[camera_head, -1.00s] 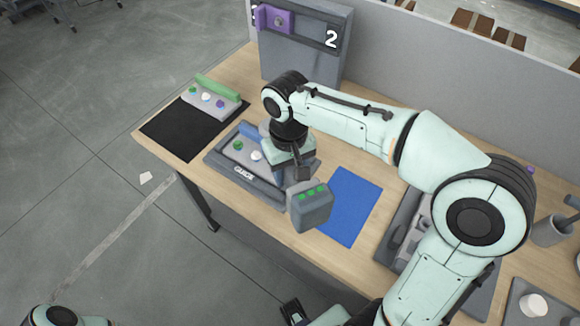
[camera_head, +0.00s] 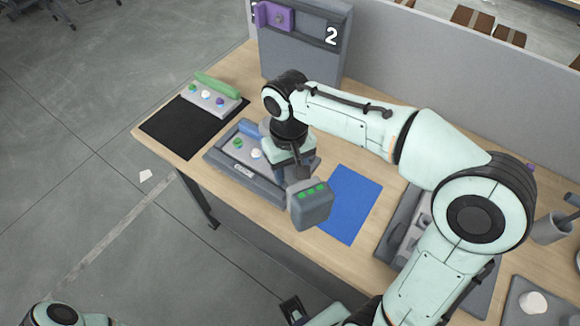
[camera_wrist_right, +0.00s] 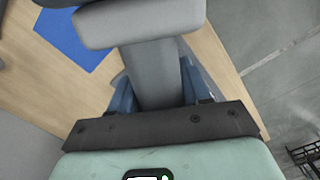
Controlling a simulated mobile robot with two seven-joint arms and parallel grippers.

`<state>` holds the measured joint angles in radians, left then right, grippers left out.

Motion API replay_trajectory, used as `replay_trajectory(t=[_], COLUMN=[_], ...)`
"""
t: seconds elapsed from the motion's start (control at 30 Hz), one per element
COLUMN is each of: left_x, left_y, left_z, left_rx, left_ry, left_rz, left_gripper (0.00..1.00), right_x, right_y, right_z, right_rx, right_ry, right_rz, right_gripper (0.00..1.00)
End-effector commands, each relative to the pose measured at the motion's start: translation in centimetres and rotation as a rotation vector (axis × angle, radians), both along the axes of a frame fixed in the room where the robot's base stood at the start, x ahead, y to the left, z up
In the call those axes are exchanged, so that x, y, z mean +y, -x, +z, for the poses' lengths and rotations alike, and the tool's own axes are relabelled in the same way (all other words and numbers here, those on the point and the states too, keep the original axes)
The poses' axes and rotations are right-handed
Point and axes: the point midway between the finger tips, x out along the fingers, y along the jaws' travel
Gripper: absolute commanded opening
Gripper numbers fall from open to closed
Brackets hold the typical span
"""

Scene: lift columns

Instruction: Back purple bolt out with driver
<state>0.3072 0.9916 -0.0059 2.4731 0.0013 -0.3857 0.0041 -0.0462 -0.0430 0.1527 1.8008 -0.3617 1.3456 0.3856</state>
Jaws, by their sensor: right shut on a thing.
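My right gripper (camera_head: 291,160) is shut on a grey driver (camera_head: 311,208), whose blocky end with green marks faces the table's front edge. The driver's grey body (camera_wrist_right: 155,70) also shows between the fingers in the right wrist view. The gripper is over the right part of a grey tray (camera_head: 222,166) holding a block with a green bolt (camera_head: 238,142) and a white bolt (camera_head: 256,154). The gripper hides the block's right end, so I cannot see a purple bolt or the driver's tip there. A purple bolt (camera_head: 220,103) shows on another block at the back left. My left gripper is out of view.
A black mat (camera_head: 180,128) lies left of the tray and a blue mat (camera_head: 345,205) right of it. A grey box marked 2 (camera_head: 290,57) with a purple slider (camera_head: 272,17) stands behind. A cup (camera_head: 552,228) stands at far right.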

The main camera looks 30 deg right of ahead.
Motion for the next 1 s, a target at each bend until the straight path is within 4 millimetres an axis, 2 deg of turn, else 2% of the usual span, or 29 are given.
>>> replay_trajectory(t=[1.0], left_x=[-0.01], left_y=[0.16], left_z=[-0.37], left_rx=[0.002], left_ry=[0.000], left_rz=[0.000], left_gripper=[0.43], right_x=[0.02], right_y=[-0.03], right_z=[-0.42], right_rx=[-0.002], right_ry=[-0.001], right_rz=[0.000], right_gripper=[0.00])
